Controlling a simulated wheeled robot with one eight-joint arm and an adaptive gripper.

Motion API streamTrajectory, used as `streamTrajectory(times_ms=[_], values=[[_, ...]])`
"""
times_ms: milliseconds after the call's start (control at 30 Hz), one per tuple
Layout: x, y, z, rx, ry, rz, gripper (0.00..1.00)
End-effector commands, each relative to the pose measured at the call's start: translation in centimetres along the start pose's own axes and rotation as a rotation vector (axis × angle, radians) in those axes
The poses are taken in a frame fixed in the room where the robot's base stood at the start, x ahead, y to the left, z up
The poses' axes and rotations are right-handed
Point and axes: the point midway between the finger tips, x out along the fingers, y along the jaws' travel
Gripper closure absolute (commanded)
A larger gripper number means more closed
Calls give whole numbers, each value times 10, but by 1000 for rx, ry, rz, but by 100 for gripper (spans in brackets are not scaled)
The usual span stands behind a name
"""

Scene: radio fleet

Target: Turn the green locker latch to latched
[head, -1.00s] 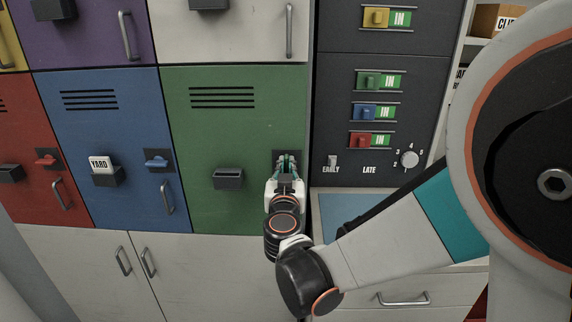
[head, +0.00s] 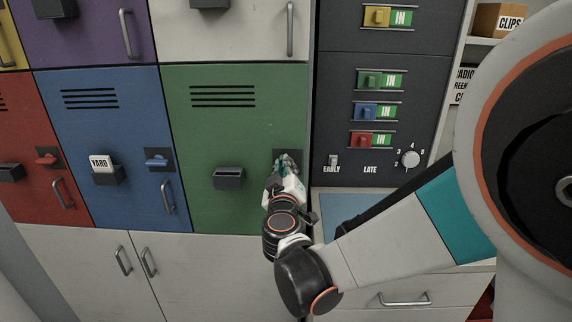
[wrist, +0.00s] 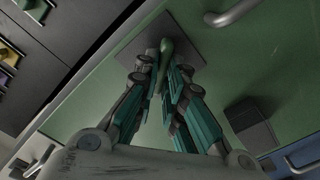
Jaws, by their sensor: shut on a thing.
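The green locker door (head: 235,130) is closed, in the middle of the head view. Its latch sits on a dark square plate (wrist: 190,42) near the door's right edge; in the head view my gripper mostly hides it. The green latch lever (wrist: 166,56) shows in the wrist view between my fingertips. My gripper (head: 287,166) is at the plate, and in the wrist view (wrist: 165,78) its teal-padded fingers are shut on the lever from both sides. The wrist is rolled, and the plate looks tilted in the wrist view. The lever's exact angle is hard to read.
A dark card holder (head: 228,178) juts from the green door left of my gripper. The green door's bar handle (wrist: 236,12) is close by in the wrist view. The blue locker (head: 115,125) is to the left; a dark switch panel (head: 425,110) is to the right.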

Motion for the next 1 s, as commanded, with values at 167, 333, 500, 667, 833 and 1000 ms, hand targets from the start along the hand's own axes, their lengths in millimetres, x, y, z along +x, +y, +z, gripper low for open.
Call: streamTrajectory(times_ms=[167,333,500,667,833,1000], values=[[0,-2,0,-166,1,-1,100],[0,-3,0,-328,2,-1,100],[0,-4,0,-488,2,-1,100],[0,-5,1,-629,2,-1,100],[0,-5,2,-757,2,-1,100],[0,-6,2,-853,2,-1,100]])
